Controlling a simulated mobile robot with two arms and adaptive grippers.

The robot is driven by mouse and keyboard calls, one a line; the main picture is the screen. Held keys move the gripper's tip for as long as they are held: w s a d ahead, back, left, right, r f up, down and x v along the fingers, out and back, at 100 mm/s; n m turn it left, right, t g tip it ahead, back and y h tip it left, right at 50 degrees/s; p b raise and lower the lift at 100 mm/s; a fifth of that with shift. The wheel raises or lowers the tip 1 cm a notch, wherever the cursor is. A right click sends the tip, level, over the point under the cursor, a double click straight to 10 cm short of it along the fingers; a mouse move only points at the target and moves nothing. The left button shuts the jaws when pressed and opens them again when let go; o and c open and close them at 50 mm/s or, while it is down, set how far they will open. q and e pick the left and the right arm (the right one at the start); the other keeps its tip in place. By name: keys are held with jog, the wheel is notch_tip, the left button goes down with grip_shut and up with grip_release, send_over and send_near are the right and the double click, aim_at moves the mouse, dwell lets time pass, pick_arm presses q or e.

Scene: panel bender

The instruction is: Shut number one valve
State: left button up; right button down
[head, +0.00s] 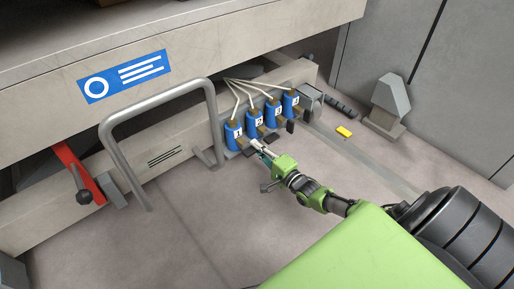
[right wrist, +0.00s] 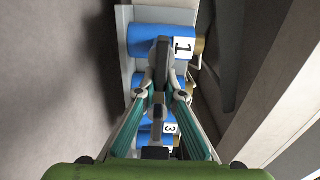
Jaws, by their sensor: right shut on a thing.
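The number one valve (head: 234,136) is a blue cylinder with a white "1" label, first in a row of several blue valves low on the machine. It also shows at the top of the right wrist view (right wrist: 148,42). My right gripper (head: 257,146) reaches in from the lower right to the front of this valve. In the right wrist view its fingers (right wrist: 160,82) come together just below the "1" label. They are shut on the valve's handle, which the fingers mostly hide. My left gripper is not in view.
Valves two (head: 254,123), three (head: 273,114) and four (head: 291,103) stand close beside it. A grey tube rail (head: 160,95) rises to the left. A red lever (head: 78,172) is further left. A small yellow block (head: 344,131) lies on the floor at right.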

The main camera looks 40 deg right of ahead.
jog(key=shift+a+f, duration=0.15)
jog(key=shift+a, duration=0.5)
jog(key=c, duration=2.2)
grip_release()
jog(key=shift+o, duration=0.3)
jog(key=shift+d, duration=0.1)
jog(key=shift+s+d, duration=0.2)
jog(key=shift+s, duration=0.35)
jog(key=s, duration=1)
jog(key=shift+s+d, duration=0.3)
jog(key=shift+s, duration=0.1)
